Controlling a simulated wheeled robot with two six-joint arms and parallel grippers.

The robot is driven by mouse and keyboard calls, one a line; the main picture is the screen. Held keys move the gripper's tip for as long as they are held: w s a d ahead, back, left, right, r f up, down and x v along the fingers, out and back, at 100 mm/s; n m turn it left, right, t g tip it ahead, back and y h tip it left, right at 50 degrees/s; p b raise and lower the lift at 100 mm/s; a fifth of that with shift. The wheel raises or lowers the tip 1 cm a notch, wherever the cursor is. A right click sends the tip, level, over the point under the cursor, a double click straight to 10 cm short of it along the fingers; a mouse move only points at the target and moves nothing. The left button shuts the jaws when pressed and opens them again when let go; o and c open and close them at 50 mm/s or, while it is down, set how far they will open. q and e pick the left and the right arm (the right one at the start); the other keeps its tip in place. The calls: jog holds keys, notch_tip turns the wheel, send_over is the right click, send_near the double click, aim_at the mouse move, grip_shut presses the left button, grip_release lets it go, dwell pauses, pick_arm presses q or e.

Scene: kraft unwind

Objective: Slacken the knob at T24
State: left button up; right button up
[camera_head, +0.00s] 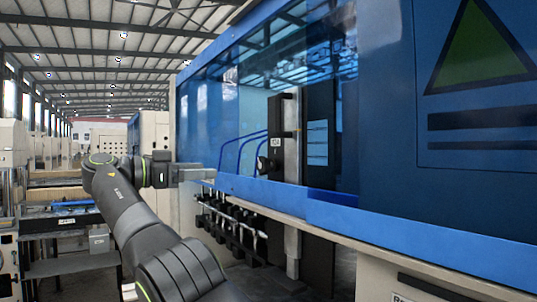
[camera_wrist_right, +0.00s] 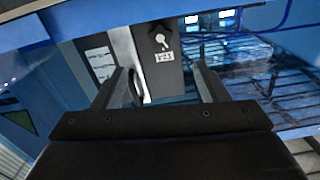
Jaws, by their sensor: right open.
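A dark knob (camera_head: 263,165) sticks out from a black upright panel inside the blue machine's opening, below a small white label (camera_head: 276,142). In the right wrist view the knob (camera_wrist_right: 160,36), with a pale part on it, appears above the label (camera_wrist_right: 163,57); I cannot read the label surely. My right gripper (camera_head: 212,174) is outside the opening, left of the knob and apart from it. In the right wrist view its two fingers (camera_wrist_right: 160,73) are spread with nothing held between them. My left gripper is not in view.
A blue sill (camera_head: 270,192) runs along the opening's lower edge. A dark curved handle (camera_wrist_right: 136,88) stands out near the panel, between the fingers in the wrist picture. Blue hoses (camera_head: 238,146) hang left of the knob. Several metal fittings (camera_head: 232,220) sit under the sill.

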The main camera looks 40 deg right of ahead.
jog(key=b, duration=0.2)
send_near(260, 168)
jog(key=d, duration=0.2)
jog(key=d+p, duration=0.1)
jog(key=d, duration=0.4)
jog(key=s+d+p, duration=0.1)
jog(key=d, duration=0.1)
jog(key=shift+d+r+p, duration=0.15)
jog(key=shift+d+p, duration=0.15)
jog(key=shift+p, duration=0.05)
jog(key=shift+d, duration=0.65)
jog(key=shift+a, duration=0.1)
jog(key=shift+c, duration=0.5)
